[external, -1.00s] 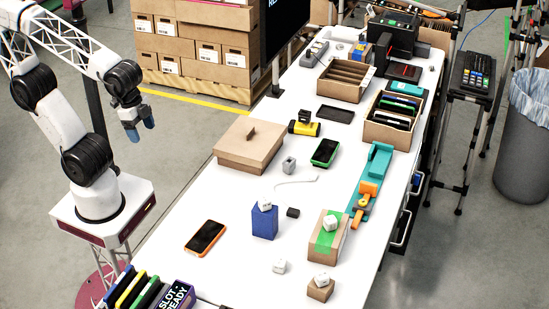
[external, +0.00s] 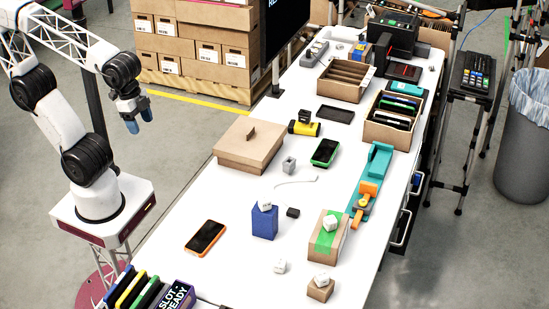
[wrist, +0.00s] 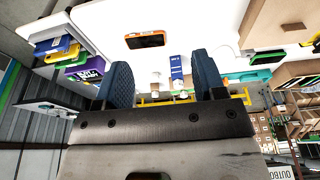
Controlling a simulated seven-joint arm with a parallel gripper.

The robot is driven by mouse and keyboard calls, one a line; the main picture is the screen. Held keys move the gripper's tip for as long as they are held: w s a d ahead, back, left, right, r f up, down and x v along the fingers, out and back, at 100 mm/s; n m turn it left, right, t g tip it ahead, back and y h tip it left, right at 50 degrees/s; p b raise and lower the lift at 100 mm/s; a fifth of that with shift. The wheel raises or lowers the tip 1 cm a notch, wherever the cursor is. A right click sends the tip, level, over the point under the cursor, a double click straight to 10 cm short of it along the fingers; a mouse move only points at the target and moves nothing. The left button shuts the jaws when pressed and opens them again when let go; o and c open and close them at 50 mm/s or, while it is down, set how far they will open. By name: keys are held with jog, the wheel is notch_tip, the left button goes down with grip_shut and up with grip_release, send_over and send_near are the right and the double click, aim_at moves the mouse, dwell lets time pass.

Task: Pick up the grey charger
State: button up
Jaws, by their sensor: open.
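The grey charger (external: 289,165), a small grey block, stands on the white table in the external view, between the flat cardboard box and the green-black handheld device. Similar white blocks sit on the blue box (external: 264,206), on the green-taped carton (external: 331,223), on a small cardboard block (external: 321,279) and on the table (external: 280,266). My gripper (external: 138,123) hangs left of the table, well away from the charger. In the wrist view its blue fingers (wrist: 160,65) are wide apart with nothing gripped between them. I cannot clearly pick out the grey charger in the wrist view.
The cardboard box (external: 237,157) with a raised tab lies between my arm and the charger. An orange-edged phone (external: 205,237) lies on the near table. A white cable (external: 296,182) and a small black block (external: 292,212) are near the charger. Clear table lies around the phone.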

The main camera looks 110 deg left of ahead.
jog(key=v, duration=0.2)
jog(key=m+y, duration=1.3)
jog(key=m, duration=0.7)
send_over(286, 165)
jog(key=s+d, duration=0.1)
jog(key=d, duration=0.4)
notch_tip(286, 165, down, 26)
jog(key=shift+a+f, duration=0.1)
jog(key=shift+f, duration=0.1)
jog(key=shift+w+a+f+y, duration=0.15)
jog(key=shift+a+f, duration=0.1)
jog(key=shift+a, duration=0.35)
jog(key=shift+w+a+f+y, duration=0.15)
jog(key=shift+a+f, duration=0.1)
jog(key=shift+a, duration=0.35)
jog(key=shift+s, duration=0.1)
